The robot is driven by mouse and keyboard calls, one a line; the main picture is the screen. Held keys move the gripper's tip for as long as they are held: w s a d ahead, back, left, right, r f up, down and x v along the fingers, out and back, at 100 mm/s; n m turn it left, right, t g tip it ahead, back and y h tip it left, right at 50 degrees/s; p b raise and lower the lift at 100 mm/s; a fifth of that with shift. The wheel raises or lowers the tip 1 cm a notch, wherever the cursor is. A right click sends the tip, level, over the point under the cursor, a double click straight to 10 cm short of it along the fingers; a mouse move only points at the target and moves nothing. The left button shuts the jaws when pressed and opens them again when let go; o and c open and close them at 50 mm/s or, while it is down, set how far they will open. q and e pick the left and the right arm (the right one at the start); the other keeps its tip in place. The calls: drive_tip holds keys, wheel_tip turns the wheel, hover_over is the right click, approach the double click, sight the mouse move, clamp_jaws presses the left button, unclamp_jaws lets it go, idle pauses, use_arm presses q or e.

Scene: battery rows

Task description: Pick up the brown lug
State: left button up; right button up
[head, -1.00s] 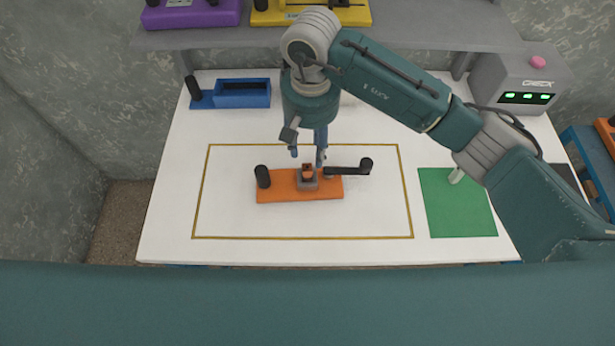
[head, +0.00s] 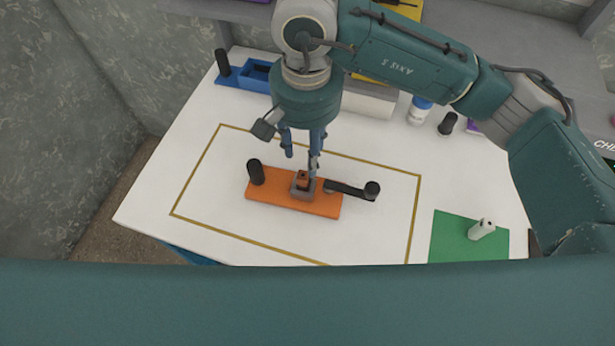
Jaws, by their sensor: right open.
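The brown lug (head: 302,176) is a small block sitting in a grey holder (head: 303,190) on the orange base (head: 261,197). The base has a black upright knob (head: 255,172) at its left end and a black lever arm (head: 345,188) with a round knob reaching out to the right. My right gripper (head: 301,158) points down just above the lug, with its fingers apart. One finger is close to the lug's right side; I cannot tell whether it touches. My left gripper is not in view.
A yellow outline (head: 219,230) on the white table surrounds the orange base. A blue tray (head: 229,76) stands at the back left. A white bottle (head: 419,110) and a black cylinder (head: 448,123) stand at the back. A green mat (head: 455,245) with a small white item (head: 481,230) lies at right.

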sight(304, 176)
drive_tip(key=f, duration=0.2)
drive_tip(key=a+f+p, duration=0.1)
drive_tip(key=f, duration=0.1)
drive_tip(key=shift+s+f, duration=0.2)
drive_tip(key=shift+f, duration=0.4)
wheel_tip(304, 176, down, 4)
drive_tip(key=p, duration=0.2)
drive_tip(key=shift+s+d+f+p, duration=0.1)
drive_tip(key=shift+f+p, duration=0.05)
drive_tip(key=shift+p, duration=0.15)
drive_tip(key=shift+f, duration=0.45)
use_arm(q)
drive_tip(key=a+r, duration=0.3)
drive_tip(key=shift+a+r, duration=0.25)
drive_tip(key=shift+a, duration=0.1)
use_arm(e)
clamp_jaws()
